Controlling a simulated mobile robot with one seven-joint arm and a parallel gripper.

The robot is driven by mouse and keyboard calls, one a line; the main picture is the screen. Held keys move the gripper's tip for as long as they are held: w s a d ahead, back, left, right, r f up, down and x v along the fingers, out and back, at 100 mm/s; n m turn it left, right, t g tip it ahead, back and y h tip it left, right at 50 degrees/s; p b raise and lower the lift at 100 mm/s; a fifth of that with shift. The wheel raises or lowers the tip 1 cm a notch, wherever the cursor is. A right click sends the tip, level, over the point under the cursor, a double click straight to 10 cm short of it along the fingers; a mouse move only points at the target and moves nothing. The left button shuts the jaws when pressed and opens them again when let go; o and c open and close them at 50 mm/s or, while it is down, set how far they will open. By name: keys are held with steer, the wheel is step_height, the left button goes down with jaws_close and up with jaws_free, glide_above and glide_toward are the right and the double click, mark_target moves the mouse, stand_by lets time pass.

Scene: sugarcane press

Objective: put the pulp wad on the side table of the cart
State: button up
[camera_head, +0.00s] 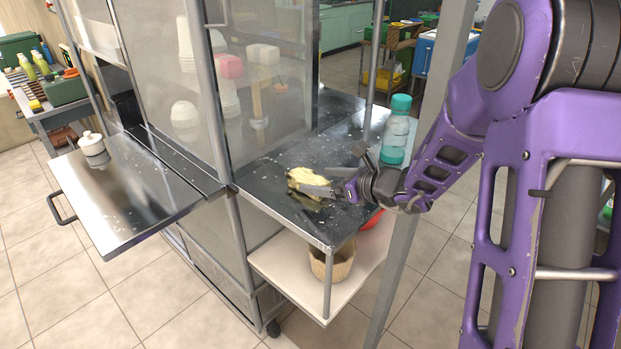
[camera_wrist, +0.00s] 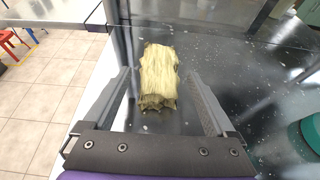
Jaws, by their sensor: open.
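The pulp wad (camera_head: 307,177) is a pale yellow, fibrous lump lying on the dark, speckled metal top (camera_head: 262,189) at the right side of the cart. In the wrist view the pulp wad (camera_wrist: 158,72) lies between the fingers of my gripper (camera_wrist: 160,84), with a gap visible on each side. My gripper (camera_head: 325,184) is open and reaches in from the right, low over the top. A metal side table (camera_head: 130,205) with a handle sticks out at the cart's left side; a small white lidded pot (camera_head: 93,146) stands on it.
A teal-capped bottle (camera_head: 396,130) stands on the dark top, behind my gripper. Clear panels and a metal post (camera_head: 215,95) stand between the two surfaces. A lower white shelf (camera_head: 292,277) holds a woven basket (camera_head: 333,263). Most of the left table is clear.

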steer(key=v, duration=0.7)
steer(key=shift+s+d+r, duration=0.2)
steer(key=shift+d, duration=0.05)
